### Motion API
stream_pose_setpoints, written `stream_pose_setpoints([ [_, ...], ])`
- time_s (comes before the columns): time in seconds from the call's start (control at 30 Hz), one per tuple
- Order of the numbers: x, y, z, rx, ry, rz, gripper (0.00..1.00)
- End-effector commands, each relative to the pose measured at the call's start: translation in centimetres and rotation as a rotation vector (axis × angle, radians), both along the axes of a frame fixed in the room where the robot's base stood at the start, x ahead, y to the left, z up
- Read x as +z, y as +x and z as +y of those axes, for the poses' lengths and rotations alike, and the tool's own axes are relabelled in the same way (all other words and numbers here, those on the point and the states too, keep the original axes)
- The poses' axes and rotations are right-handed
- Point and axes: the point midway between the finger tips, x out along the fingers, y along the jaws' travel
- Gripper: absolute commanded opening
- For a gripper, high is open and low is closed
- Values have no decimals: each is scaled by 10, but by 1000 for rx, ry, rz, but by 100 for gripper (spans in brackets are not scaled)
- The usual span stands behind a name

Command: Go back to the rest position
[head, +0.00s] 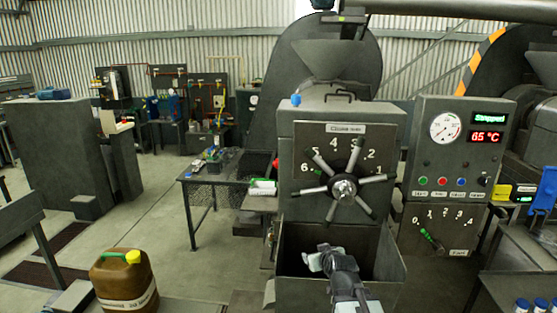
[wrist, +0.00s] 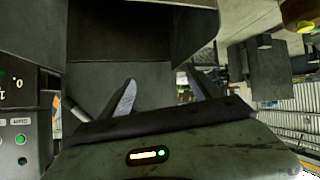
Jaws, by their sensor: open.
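My gripper (head: 322,257) is in front of the screw expeller, over the open dark bin (head: 295,292) below its dial plate. In the wrist view my gripper (wrist: 160,84) shows two fingers spread apart with nothing between them. Dark metal walls of the machine (wrist: 100,85) lie beyond the fingers. The expeller's front plate (head: 300,145) carries a numbered dial and a multi-spoked handwheel (head: 343,188), above and apart from my gripper. Whether a finger touches the bin cannot be told.
A control panel (head: 458,148) reads "Stopped" and 65 °C, with a lever scale (head: 435,232) below. A brown jerrycan (head: 125,283) with a yellow cap stands at lower left. A workbench (head: 215,178) is left of the machine. Floor (head: 165,215) between is clear.

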Motion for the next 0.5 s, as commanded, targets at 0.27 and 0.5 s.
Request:
stream_pose_setpoints([
  [0.27,-111,-154,-5,-128,12,797,72],
  [0.5,-116,-207,-7,-236,27,1022,72],
])
